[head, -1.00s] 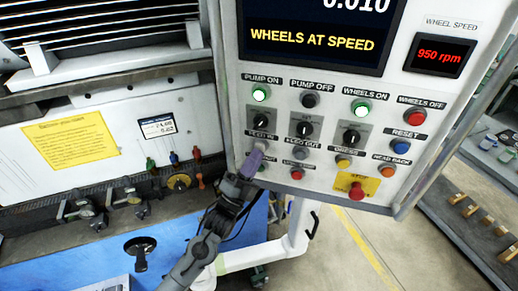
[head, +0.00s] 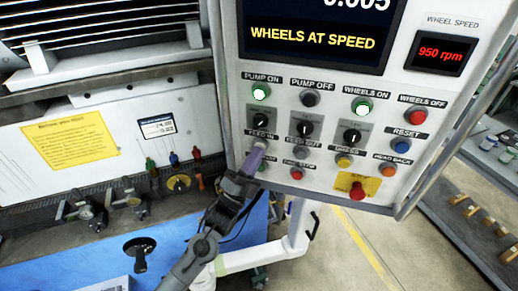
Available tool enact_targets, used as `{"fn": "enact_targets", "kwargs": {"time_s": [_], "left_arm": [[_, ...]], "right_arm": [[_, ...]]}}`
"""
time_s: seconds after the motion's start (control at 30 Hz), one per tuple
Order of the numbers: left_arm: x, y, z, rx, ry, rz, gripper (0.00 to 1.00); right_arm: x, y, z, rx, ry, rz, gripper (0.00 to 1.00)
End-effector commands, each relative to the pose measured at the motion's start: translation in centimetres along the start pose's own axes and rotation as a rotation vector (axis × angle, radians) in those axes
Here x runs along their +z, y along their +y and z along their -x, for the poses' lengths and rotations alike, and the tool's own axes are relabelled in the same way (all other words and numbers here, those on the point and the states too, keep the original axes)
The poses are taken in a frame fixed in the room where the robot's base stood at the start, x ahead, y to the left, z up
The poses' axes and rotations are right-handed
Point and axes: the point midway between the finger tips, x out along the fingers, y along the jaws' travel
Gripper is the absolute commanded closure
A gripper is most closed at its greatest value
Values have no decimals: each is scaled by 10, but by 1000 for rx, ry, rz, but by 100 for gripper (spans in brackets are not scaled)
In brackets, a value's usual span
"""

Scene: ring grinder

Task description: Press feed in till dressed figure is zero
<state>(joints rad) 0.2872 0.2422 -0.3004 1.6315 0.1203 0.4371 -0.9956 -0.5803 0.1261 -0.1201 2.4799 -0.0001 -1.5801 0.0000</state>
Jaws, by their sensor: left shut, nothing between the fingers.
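The control panel (head: 320,110) fills the upper middle of the head view. Its screen (head: 315,32) reads WHEELS AT SPEED in yellow, with a white figure 0.005 cut off by the top edge. The grey FEED IN button (head: 260,145) is at the panel's lower left. My left gripper (head: 254,158) is shut, and its purple fingertips are at the lower edge of that button. I cannot tell whether they press it. My right gripper is out of view.
The FEED OUT button (head: 301,153), a red button (head: 297,172) and a red emergency stop (head: 357,190) are close by. A wheel speed display (head: 440,53) reads 950 rpm. A blue machine surface (head: 180,250) lies below. A bench (head: 470,215) stands at right.

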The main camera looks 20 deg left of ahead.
Motion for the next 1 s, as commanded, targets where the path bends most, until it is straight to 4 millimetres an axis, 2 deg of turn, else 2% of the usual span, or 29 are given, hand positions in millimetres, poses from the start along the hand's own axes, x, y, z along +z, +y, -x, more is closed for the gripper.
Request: {"fn": "enact_targets", "kwargs": {"time_s": [0.5, 1.0], "left_arm": [[1, 0, -1, 0, -1, 0, 100], [-8, -9, 12, 1, -1, -1, 100]], "right_arm": [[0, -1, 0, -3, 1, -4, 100], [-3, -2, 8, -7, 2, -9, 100]]}}
